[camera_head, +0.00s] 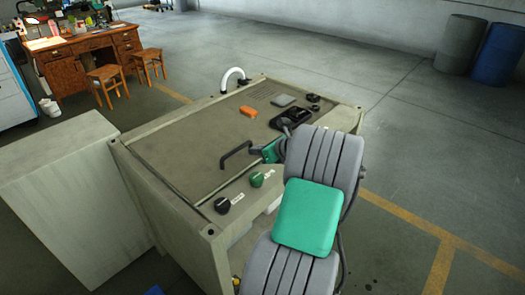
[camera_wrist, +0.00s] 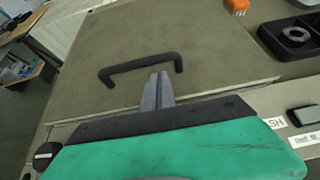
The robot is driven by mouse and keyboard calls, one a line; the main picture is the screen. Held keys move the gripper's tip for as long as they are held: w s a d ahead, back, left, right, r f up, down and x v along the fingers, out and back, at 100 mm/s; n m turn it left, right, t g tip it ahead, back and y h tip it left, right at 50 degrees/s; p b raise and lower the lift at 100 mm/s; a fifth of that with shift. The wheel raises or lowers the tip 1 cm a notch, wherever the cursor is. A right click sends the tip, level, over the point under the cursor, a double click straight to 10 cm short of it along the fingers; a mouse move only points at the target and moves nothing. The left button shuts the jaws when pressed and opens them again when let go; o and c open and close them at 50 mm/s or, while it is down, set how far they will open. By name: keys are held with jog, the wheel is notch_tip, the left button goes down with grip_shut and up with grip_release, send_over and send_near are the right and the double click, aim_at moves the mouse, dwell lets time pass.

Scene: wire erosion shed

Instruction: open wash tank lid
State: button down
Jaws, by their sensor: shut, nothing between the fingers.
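The wash tank lid (camera_head: 185,145) is a flat grey-brown panel, lying shut and flush in the top of a beige cabinet. It also fills the middle of the wrist view (camera_wrist: 200,45). A black bar handle (camera_head: 236,153) stands on the lid near its front edge; in the wrist view the handle (camera_wrist: 140,66) spans just beyond my fingertips. My gripper (camera_head: 254,151) is shut and empty, its grey fingers (camera_wrist: 159,76) pointing at the handle's right half from the near side. I cannot tell whether they touch it. My arm hides the cabinet's right front part.
Black (camera_head: 222,205) and green (camera_head: 257,179) knobs sit on the front strip. An orange brush (camera_head: 248,112), a black tray (camera_head: 292,117) and a grey block (camera_head: 283,100) lie on the top. A white hose (camera_head: 233,77) arches behind.

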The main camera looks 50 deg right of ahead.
aim_at(249, 158)
jog(key=x, duration=0.3)
jog(key=shift+w+f, duration=0.2)
jog(key=shift+w, duration=0.1)
jog(key=shift+r, duration=0.15)
